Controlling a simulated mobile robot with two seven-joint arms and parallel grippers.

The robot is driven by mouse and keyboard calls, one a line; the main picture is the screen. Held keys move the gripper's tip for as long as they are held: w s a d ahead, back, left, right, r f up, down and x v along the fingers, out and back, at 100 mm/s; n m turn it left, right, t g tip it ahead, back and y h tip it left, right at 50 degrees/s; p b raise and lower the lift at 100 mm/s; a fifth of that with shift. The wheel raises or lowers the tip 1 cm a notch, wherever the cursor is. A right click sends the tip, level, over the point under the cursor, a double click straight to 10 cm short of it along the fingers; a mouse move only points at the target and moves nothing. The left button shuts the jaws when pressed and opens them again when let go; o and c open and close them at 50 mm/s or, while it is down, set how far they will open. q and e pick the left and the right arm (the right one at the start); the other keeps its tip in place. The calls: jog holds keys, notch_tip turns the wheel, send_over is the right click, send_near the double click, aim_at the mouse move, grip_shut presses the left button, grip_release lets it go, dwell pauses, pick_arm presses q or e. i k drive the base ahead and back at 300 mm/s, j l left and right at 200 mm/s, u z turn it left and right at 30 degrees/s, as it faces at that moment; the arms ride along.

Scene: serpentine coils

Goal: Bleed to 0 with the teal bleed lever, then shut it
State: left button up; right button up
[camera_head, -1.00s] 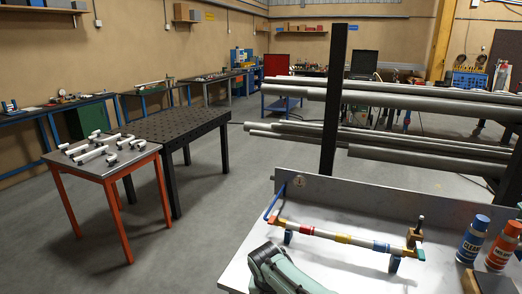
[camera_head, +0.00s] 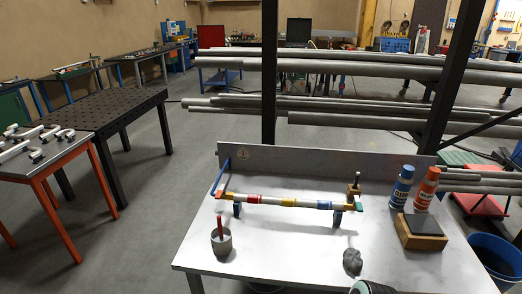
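A pipe assembly (camera_head: 290,202) lies across a metal-topped workbench (camera_head: 290,260) on two blue supports. The pipe has red, yellow and blue bands. A blue lever (camera_head: 219,178) slants up at its left end. A brassy valve-like fitting (camera_head: 353,189) stands upright at its right end, with a small green-teal piece (camera_head: 359,208) beside it; I cannot tell if that is the bleed lever. Neither gripper shows; only part of what seems my arm enters at the bottom edge.
A cup with a red stick (camera_head: 221,242) and a grey lump (camera_head: 352,262) stand in front of the pipe. To the right are a blue bottle (camera_head: 402,187), an orange bottle (camera_head: 427,189) and a dark-topped block (camera_head: 420,231). A blue bin (camera_head: 497,262) stands beyond the bench's right edge.

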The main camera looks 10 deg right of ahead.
aim_at(358, 204)
jog(key=z, duration=1.3)
